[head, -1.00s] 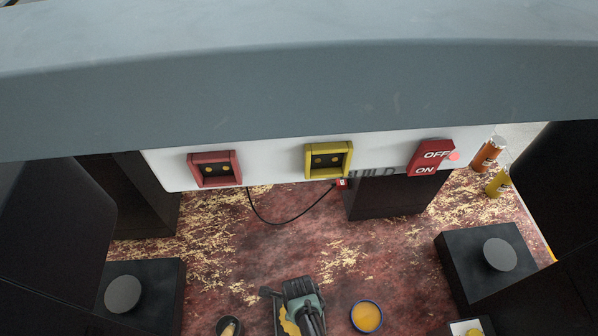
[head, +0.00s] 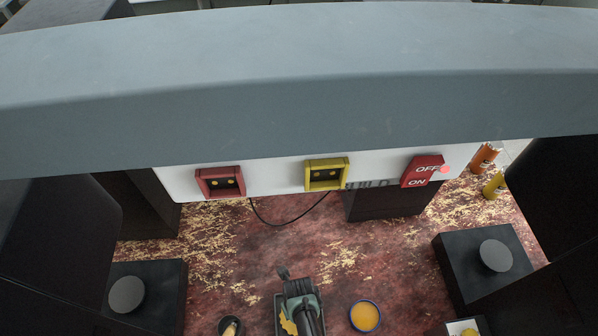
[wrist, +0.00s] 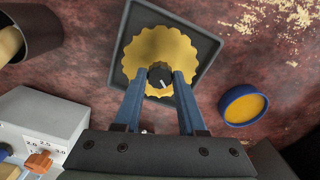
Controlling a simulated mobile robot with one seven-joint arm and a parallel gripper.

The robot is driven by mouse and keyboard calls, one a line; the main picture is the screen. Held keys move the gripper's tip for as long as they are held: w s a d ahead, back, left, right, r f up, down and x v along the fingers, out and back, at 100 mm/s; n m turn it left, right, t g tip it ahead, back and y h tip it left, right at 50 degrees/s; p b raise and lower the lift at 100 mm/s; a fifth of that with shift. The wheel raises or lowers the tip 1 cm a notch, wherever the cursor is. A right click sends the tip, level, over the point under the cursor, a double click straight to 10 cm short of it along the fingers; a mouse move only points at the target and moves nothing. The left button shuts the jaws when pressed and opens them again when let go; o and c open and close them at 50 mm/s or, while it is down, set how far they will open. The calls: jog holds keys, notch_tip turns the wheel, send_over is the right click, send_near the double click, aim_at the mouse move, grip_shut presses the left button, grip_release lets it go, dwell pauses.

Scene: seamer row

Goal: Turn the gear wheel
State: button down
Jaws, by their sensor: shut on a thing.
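The gear wheel (wrist: 160,52) is a yellow toothed disc lying on a dark square plate (wrist: 205,42) in the wrist view. A black knob (wrist: 160,76) with a white mark stands at its centre. My gripper (wrist: 159,80) is shut on the knob, with one blue finger on each side of it. In the head view my arm and gripper cover most of the plate, and only a yellow edge of the gear wheel (head: 288,325) shows.
A blue-rimmed yellow round dish (wrist: 243,105) lies right of the plate. A dark cup (wrist: 28,38) and a grey box with an orange knob (wrist: 38,125) are at the left. A white panel with a red socket (head: 220,182) and a yellow socket (head: 326,174) stands behind.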

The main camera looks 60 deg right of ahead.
jog(key=shift+w+a+m+p, duration=0.15)
jog(key=shift+m+p, duration=0.15)
jog(key=shift+m, duration=1.7)
jog(key=shift+f+m+b, duration=0.1)
jog(key=shift+m+b, duration=1.8)
jog(key=shift+b, duration=0.05)
jog(key=shift+m+b, duration=0.5)
jog(key=shift+b, duration=0.1)
jog(key=shift+d+m, duration=0.2)
jog(key=shift+m, duration=0.1)
jog(key=c, duration=0.5)
grip_release()
jog(key=shift+r, duration=0.25)
